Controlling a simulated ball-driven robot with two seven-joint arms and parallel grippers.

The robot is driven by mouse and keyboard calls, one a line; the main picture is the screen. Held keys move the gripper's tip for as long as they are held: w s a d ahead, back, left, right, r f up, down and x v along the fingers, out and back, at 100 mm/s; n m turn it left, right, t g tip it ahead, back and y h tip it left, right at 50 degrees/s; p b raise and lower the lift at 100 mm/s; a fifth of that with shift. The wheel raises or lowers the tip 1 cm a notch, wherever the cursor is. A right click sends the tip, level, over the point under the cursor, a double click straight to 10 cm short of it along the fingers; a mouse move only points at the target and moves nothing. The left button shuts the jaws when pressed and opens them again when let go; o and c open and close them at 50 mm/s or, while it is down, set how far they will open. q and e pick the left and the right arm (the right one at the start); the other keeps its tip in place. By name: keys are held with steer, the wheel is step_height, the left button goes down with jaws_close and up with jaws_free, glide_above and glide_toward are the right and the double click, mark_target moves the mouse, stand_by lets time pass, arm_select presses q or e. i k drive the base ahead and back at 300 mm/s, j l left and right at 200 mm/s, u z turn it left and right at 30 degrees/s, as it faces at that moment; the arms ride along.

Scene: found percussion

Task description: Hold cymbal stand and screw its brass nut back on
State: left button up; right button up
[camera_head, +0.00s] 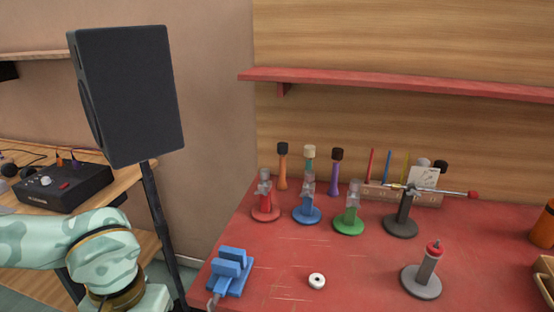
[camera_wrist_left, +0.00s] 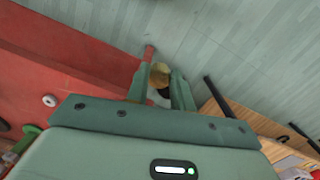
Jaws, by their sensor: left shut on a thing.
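The brass nut (camera_wrist_left: 159,75) is a small gold-brown piece between the fingertips of my left gripper (camera_wrist_left: 161,80) in the left wrist view. The gripper is shut on it, above the floor beside the red table. In the head view only my left arm shows at the lower left; its fingers are out of frame. A grey post on a round base with a red collar (camera_head: 425,274) stands upright at the table's front right and looks like the cymbal stand. No gripper touches it. My right gripper is not in view.
The red table (camera_head: 300,250) holds a white ring (camera_head: 317,281), a blue clamp-like block (camera_head: 231,272), red, blue and green based stands (camera_head: 307,213), and a dark stand with a rod (camera_head: 402,222). A black speaker (camera_head: 130,95) stands left. The front middle is mostly clear.

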mark_target(421, 282)
steer(key=i+j+z, duration=0.15)
steer(key=i+j, duration=0.25)
steer(key=z, duration=1.45)
